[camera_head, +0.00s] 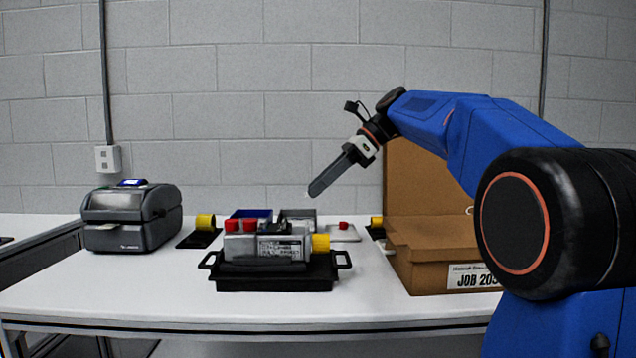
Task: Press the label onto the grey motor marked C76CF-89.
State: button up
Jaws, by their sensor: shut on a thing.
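My gripper (318,188) is up in the air, right of and above the grey motor, its fingers pointing down and left. It is shut on the label (308,195), of which only a small pale sliver shows at the fingertips. The grey motor (240,248) lies in a black tray with handles (275,284). It has red caps on top at the left and a yellow end at the right. Dark lettering shows on its front, but it is too small to read, so I cannot confirm the marking. The gripper is apart from the motor.
A grey label printer (130,220) stands at the left. An open cardboard box (425,265) marked "JOB 20..." stands at the right. Behind the tray are a blue bin (250,213), a grey bin (298,213) and small parts with red or yellow caps. The table's front (220,308) is clear.

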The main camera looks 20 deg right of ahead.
jog(key=shift+w+a+f, duration=0.15)
jog(key=shift+a+f, duration=0.3)
jog(key=shift+f, duration=0.95)
jog(key=shift+w+a+f, duration=0.1)
jog(key=shift+a+f, duration=0.35)
jog(key=shift+f, duration=0.9)
jog(key=shift+w+a+f, duration=0.15)
jog(key=shift+a+f, duration=0.3)
jog(key=shift+f, duration=0.95)
jog(key=o, duration=1.1)
jog(key=shift+d+r, duration=0.1)
jog(key=shift+v, duration=2.35)
jog(key=shift+s+d+r, duration=0.1)
jog(key=shift+d+r, duration=0.25)
jog(key=shift+r, duration=0.8)
jog(key=shift+s+d+r, duration=0.15)
jog(key=shift+d+r, duration=0.15)
jog(key=shift+r, duration=0.9)
jog(key=shift+s+d+r, duration=0.1)
jog(key=shift+d+r, duration=0.25)
jog(key=shift+r, duration=0.8)
